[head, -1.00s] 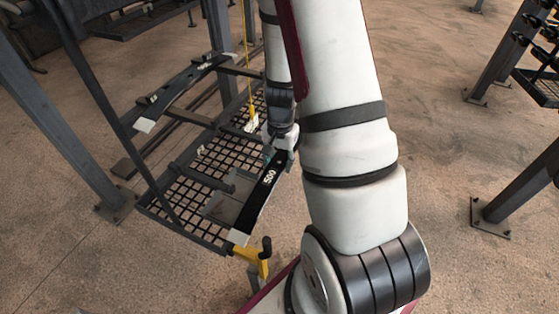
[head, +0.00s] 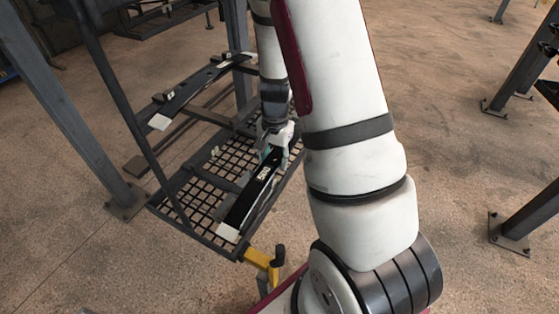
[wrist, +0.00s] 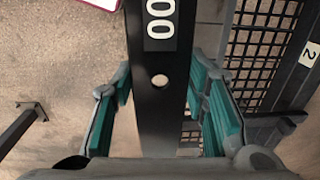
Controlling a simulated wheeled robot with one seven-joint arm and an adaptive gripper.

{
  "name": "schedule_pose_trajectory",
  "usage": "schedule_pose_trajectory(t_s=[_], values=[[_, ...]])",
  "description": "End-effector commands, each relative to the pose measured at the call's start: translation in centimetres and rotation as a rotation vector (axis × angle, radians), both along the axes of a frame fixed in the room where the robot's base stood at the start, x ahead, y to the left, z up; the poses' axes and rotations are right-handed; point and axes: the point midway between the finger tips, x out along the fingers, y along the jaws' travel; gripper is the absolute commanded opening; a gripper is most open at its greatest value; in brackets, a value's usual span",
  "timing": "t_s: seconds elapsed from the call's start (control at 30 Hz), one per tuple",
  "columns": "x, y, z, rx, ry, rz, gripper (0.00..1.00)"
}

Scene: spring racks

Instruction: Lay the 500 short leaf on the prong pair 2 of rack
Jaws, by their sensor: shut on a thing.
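The 500 short leaf (head: 252,197) is a long flat black bar with a white 500 label and a pale end. My gripper (head: 270,153) is shut on it near its far end and holds it over the mesh shelf of the rack (head: 190,227). In the wrist view the leaf (wrist: 160,110) runs between the teal pads of my gripper (wrist: 165,100), with a round hole showing below the label. A white tag with a 2 (wrist: 311,53) sits on a dark bar at the right. I cannot tell the prongs of pair 2 clearly.
Another dark leaf (head: 195,90) with pale ends lies across the rack's upper bars at the left. A yellow bracket (head: 262,262) stands at the shelf's near corner. Steel posts (head: 57,110) rise at the left. The floor at the right (head: 450,110) is mostly clear.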

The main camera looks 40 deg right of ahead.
Motion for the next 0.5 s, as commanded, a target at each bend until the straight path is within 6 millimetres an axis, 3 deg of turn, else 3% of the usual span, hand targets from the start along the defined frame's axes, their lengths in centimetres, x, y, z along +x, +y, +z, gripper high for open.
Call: schedule_pose_trajectory(t_s=[0.5], values=[[3.7,1.4,-0.2,-0.002,-0.004,0.001,0.05]])
